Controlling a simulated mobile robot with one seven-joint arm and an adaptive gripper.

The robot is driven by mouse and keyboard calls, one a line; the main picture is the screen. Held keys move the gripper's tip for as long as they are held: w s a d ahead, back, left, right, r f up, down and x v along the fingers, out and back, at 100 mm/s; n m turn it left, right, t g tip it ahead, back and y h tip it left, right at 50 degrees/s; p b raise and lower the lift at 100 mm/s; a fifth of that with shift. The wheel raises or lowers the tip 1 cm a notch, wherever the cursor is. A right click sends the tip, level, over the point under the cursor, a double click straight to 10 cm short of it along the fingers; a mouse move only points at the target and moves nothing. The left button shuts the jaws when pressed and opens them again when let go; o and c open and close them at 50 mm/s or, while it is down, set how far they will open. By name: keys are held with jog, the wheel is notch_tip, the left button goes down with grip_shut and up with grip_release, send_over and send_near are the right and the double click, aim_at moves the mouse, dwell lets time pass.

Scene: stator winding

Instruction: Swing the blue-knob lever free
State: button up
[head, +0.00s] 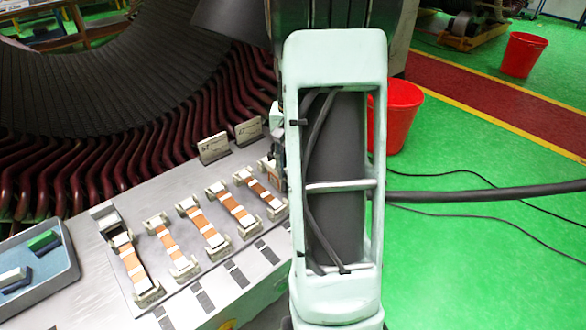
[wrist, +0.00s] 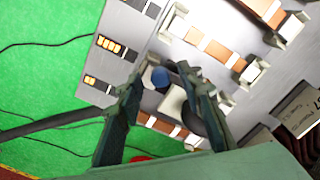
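The blue knob (wrist: 160,77) shows in the wrist view, small and round, above a white part on the grey fixture plate. My gripper (wrist: 163,84) has its two dark fingers spread apart, with the knob in the gap near their tips. I cannot tell whether either finger touches it. The lever's arm is mostly hidden by the fingers and the white part, so its angle is unclear. In the head view my green-white arm covers this end of the plate (head: 180,277), and the knob and fingers are hidden.
Several copper bars in white clamps, such as one bar (head: 130,262), stand in a row on the plate. A blue tray (head: 62,283) is at the left. The stator coils (head: 130,165) rise behind. A red bucket (head: 403,115) stands on the green floor to the right.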

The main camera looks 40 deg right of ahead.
notch_tip(320, 180, up, 12)
dwell(0.4)
dwell(0.4)
